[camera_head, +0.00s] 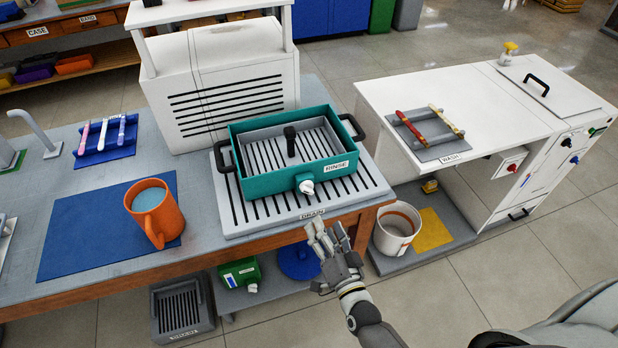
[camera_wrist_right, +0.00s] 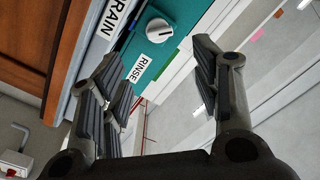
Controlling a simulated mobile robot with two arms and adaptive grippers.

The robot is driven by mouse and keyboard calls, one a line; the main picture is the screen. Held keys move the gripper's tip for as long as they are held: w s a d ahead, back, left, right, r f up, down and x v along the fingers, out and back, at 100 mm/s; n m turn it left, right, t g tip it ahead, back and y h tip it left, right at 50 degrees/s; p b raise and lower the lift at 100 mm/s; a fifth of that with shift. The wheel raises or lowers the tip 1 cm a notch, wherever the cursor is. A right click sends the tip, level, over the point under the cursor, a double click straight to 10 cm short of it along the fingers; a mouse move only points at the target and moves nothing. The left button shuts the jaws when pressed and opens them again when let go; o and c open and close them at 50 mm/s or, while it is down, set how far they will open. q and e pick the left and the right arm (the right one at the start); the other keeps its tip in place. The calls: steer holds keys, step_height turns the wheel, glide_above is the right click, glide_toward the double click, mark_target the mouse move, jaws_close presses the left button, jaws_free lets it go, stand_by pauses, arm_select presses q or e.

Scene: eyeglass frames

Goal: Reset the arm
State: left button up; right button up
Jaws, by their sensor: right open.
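My right gripper (camera_head: 327,236) is at the front edge of the bench, just in front of the plate labelled DRAIN (camera_head: 375,196). Its arm comes up from the bottom of the head view. The fingers are apart with nothing between them, and they also show in the right wrist view (camera_wrist_right: 160,72). The teal tray labelled RINSE (camera_head: 262,186) stands on the drain plate beyond the gripper. Its white knob (camera_wrist_right: 159,30) shows past the fingers in the right wrist view. My left gripper does not show in the head view.
An orange mug (camera_head: 155,222) stands on a blue mat (camera_head: 75,240) at the left. A white bucket (camera_head: 396,231) stands low, right of the gripper. The white WASH cabinet (camera_head: 390,90) is further right. Bare floor (camera_head: 470,310) lies in front.

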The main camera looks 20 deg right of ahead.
steer(key=s+f+n+g+y, duration=0.1)
steer(key=s+f+n+g, duration=0.25)
steer(key=s+f, duration=0.65)
steer(key=s+f+n+g, duration=0.3)
steer(key=f+g, duration=0.2)
steer(key=f, duration=1.1)
steer(key=s+d+f+n+g, duration=0.1)
steer(key=s+f, duration=0.3)
steer(key=s, duration=0.4)
steer(key=s+d+f+n+g+h, duration=0.1)
steer(key=s+d+f+n+g, duration=0.1)
steer(key=s, duration=0.7)
steer(key=s+d+f+n+g, duration=0.1)
steer(key=s+d+f+g, duration=0.2)
steer(key=s+f+g, duration=0.2)
steer(key=s+f, duration=0.2)
steer(key=s, duration=0.2)
steer(key=shift+s+d+f+h, duration=0.15)
steer(key=shift+s+f+h, duration=0.1)
steer(key=shift+f+h, duration=0.1)
